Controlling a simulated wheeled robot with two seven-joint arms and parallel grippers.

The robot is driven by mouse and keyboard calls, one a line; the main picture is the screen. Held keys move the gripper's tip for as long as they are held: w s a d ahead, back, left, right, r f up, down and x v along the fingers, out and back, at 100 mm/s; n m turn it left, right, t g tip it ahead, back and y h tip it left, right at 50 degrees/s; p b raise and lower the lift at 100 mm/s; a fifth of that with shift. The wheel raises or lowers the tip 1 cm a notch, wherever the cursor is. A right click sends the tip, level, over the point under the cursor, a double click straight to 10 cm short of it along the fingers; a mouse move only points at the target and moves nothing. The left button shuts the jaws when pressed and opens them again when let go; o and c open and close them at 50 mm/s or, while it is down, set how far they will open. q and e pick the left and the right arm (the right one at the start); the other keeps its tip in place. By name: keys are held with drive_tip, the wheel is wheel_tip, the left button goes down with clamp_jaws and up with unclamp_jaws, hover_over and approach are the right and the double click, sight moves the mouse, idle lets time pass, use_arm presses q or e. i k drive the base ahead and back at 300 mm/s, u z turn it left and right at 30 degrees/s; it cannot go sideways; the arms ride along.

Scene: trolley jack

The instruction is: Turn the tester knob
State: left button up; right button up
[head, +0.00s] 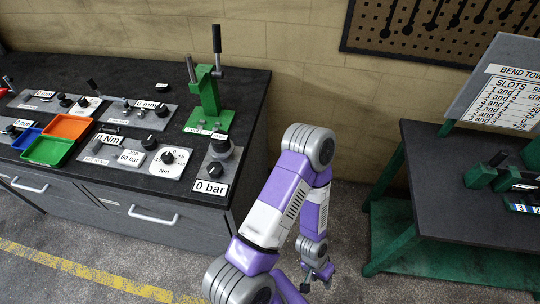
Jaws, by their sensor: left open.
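Several panels with black knobs lie on the dark bench. A plate at the bench's front right carries a black knob (215,169) above a "0 bar" label (209,187). To its left is a white dial marked Nm with a black knob (168,157), next to a "Job 60 Nm" label (131,158). No label says "tester", so I cannot tell which knob is the tester's. My left gripper (318,283) is open and empty, low over the floor, right of the bench and well apart from every knob. My right gripper is not in view.
A green press with a lever (207,95) stands at the bench's back right. Orange (68,127) and green (48,151) trays lie further left. A green-legged table (440,150) with a "BEND" board (510,90) stands at right. Open floor lies between bench and table.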

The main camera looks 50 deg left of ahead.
sight(215, 170)
drive_tip(key=z, duration=0.55)
drive_tip(key=k, duration=0.75)
drive_tip(key=u, duration=1.25)
